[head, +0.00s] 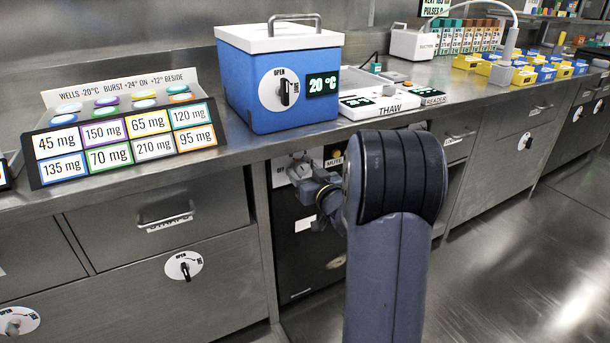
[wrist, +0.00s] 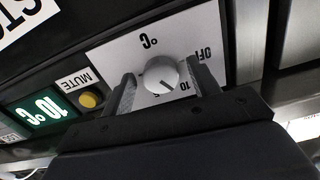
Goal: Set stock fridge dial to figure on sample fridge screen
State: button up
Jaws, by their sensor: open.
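In the wrist view, a round pale knob (wrist: 157,74) sits on a white dial plate (wrist: 118,50) marked °C, OFF, 10 and 5, seen upside down. A dark mark on the knob points lower right, towards the 10. A cut-off label beginning "STO" (wrist: 18,20) is at upper left. My gripper (wrist: 163,82) is open, with one finger on each side of the knob; whether they touch it I cannot tell. A green-lit screen (wrist: 45,112) reads 10 °C; which fridge it belongs to I cannot tell. In the head view my arm hides most of the dial area.
A yellow button (wrist: 88,100) labelled MUTE is beside the dial plate. In the head view, a blue box (head: 265,95) with its own OPEN dial and a 20 °C screen (head: 323,83) stands on the bench above. A dose-label rack (head: 125,130) is at left. The floor at right is clear.

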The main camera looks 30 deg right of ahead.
jog(key=c, duration=1)
jog(key=shift+r+m+p, duration=0.1)
jog(key=shift+m+p, duration=0.3)
jog(key=shift+p, duration=0.15)
jog(key=shift+r+m+p, duration=0.1)
jog(key=shift+m+p, duration=0.5)
jog(key=shift+p, duration=0.05)
jog(key=m+p, duration=0.3)
jog(key=shift+m, duration=0.3)
jog(key=m+p, duration=0.3)
jog(key=m, duration=0.3)
jog(key=shift+a, duration=0.1)
